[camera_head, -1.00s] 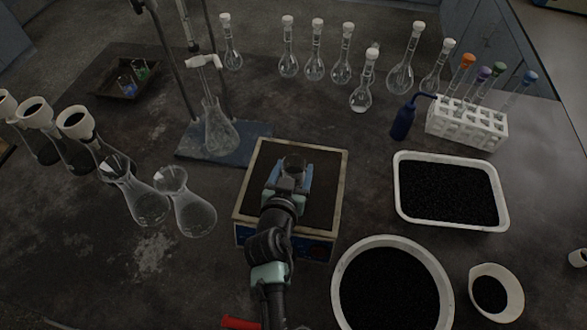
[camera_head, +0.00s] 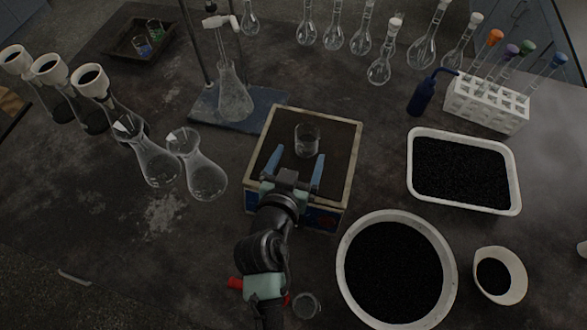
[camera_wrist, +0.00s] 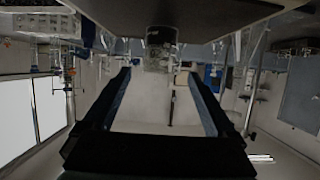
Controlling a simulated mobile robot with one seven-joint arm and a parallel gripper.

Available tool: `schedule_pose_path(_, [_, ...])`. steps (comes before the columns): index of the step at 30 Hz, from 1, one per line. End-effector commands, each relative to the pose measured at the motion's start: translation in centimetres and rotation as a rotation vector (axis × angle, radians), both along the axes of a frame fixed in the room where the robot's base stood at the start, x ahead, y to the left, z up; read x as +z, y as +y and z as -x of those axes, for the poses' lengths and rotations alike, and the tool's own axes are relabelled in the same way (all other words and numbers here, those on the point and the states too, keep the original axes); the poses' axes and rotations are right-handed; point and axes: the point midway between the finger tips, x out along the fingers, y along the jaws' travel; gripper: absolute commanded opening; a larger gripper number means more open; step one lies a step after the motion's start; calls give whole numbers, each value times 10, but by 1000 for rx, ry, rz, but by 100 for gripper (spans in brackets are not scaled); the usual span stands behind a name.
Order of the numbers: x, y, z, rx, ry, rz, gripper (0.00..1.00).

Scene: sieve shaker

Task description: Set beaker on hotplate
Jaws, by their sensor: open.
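A clear glass beaker (camera_head: 307,140) stands upright on the dark top of the hotplate (camera_head: 263,150), right of its middle toward the back. The hotplate has a pale rim and a blue front panel. My gripper (camera_head: 300,156) is open and empty, low over the near part of the plate. Its two blue fingers point at the beaker and are apart from each other, with the beaker just beyond their tips. In the wrist view, which looks inverted, the beaker (camera_wrist: 161,48) shows beyond the open fingers of my gripper (camera_wrist: 158,73), against the plate's dark surface.
A flask on a blue-based stand (camera_head: 233,95) is behind left, with two flasks (camera_head: 203,180) left of the hotplate. A black-filled tray (camera_head: 411,180) and round bowl (camera_head: 345,285) are at right. Another glass beaker (camera_head: 306,306) is near my arm. Bare bench lies front left.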

Motion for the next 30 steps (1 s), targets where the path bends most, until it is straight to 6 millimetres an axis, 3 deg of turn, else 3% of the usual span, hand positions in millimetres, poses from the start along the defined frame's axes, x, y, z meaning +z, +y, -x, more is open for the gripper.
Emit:
schedule_pose_path(4, [7, 4, 22, 0, 1, 0, 91])
schedule_pose_path(10, [15, 7, 36, 0, 0, -1, 91])
schedule_pose_path(16, [20, 8, 36, -1, -8, -4, 91])
schedule_pose_path(19, [47, 8, 21, 4, -59, -15, 91])
schedule_pose_path(20, [61, 9, 13, 8, -87, -22, 91])
schedule_pose_path(23, [128, 9, -14, 27, -215, -44, 91])
schedule_pose_path(27, [252, 3, -38, 65, -448, -55, 91])
schedule_pose_path(30, [342, -2, -35, 96, -625, -44, 91])
